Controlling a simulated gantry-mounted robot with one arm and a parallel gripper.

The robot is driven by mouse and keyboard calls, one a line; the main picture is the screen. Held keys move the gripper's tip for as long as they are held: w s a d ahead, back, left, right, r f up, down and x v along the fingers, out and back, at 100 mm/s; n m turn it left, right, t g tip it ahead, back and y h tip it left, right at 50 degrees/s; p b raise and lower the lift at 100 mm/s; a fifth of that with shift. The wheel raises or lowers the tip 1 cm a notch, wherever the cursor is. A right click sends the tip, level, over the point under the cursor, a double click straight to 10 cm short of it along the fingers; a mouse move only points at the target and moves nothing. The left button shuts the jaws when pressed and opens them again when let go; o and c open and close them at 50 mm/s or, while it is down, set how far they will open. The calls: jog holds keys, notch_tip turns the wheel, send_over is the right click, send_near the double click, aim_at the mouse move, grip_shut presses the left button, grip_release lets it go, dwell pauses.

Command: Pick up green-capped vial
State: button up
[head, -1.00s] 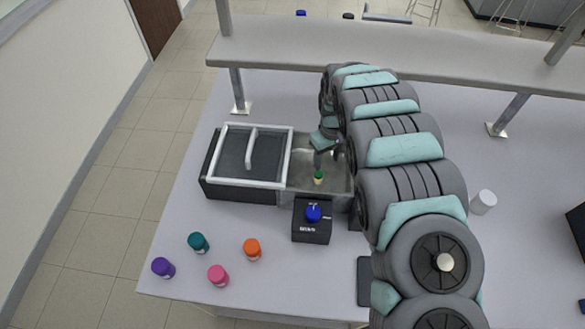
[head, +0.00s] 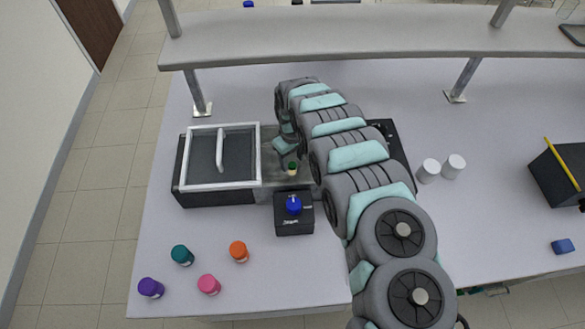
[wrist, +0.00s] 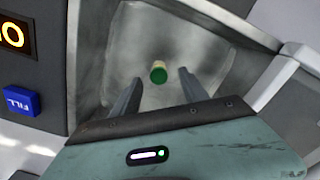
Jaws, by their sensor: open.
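The green-capped vial (head: 292,168) stands in the metal basin (head: 270,172) of the rig, just beyond my fingertips. In the wrist view the vial (wrist: 158,73) shows its green cap and a pale yellowish body, ahead of and between the two fingers. My gripper (wrist: 158,85) is open and empty, with one finger on each side of the line to the vial. In the head view my gripper (head: 287,152) is over the basin, next to the vial, and partly hidden by my arm.
A white-framed lid with a handle (head: 220,152) covers the rig's left part. A black box with a blue knob (head: 293,205) stands in front. Purple (head: 150,288), teal (head: 182,255), pink (head: 209,284) and orange (head: 238,251) capped vials stand front left. A shelf (head: 370,45) spans the back.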

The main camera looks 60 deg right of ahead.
aim_at(293, 165)
jog(key=shift+s+f, duration=0.1)
jog(key=shift+f, duration=2)
grip_shut()
